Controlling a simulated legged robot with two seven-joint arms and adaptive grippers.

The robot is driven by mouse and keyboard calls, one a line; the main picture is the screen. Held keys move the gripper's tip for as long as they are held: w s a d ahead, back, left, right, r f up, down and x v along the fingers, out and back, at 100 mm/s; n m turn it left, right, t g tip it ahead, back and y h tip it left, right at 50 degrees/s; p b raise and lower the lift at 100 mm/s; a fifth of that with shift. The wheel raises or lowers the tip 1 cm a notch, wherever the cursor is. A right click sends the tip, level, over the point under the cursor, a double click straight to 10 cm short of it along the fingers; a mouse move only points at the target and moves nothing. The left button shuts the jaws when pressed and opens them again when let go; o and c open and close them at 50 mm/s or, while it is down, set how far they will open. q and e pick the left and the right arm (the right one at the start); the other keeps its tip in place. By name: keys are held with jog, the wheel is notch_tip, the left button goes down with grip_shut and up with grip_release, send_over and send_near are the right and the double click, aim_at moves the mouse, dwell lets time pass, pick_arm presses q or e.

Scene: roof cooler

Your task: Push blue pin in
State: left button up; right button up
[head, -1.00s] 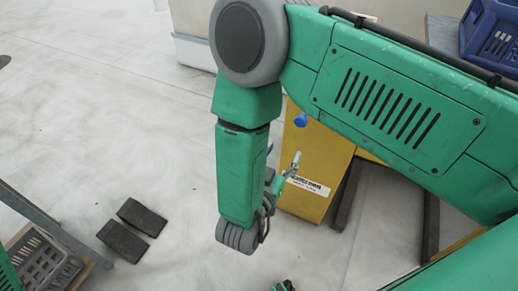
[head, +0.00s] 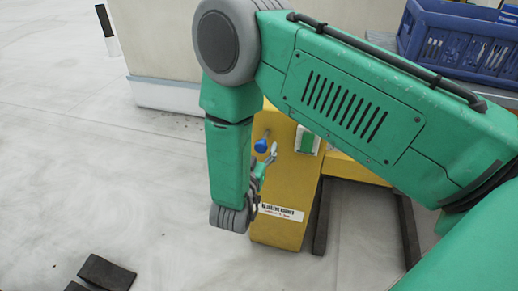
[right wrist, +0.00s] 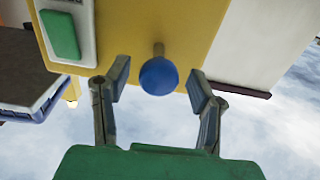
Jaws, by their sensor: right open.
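The blue pin (head: 261,146) has a round head on a short stem and sticks out of the front of the yellow cooler housing (head: 280,218). In the right wrist view, the blue pin (right wrist: 158,76) sits between the two fingers, with a gap on each side, and its stem runs back to the yellow face. My right gripper (right wrist: 158,82) is open and empty, facing that face. In the head view, my right gripper (head: 270,156) is partly hidden behind my own forearm, close beside the pin. My left gripper is out of view.
A green switch on a white plate (head: 307,141) is on the housing right of the pin. A blue crate (head: 465,40) stands at upper right. A pale wall (head: 160,40) rises behind. Dark blocks (head: 107,271) lie on the open roof floor at lower left.

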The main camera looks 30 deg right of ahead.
aim_at(264, 137)
jog(key=shift+w+d, duration=0.1)
jog(key=shift+d, duration=0.35)
jog(key=shift+a, duration=0.45)
grip_shut()
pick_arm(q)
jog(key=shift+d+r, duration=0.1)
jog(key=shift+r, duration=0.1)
pick_arm(e)
jog(key=x, duration=0.4)
jog(key=shift+r, duration=0.1)
jog(key=shift+c, duration=0.3)
grip_release()
jog(key=shift+o, duration=0.3)
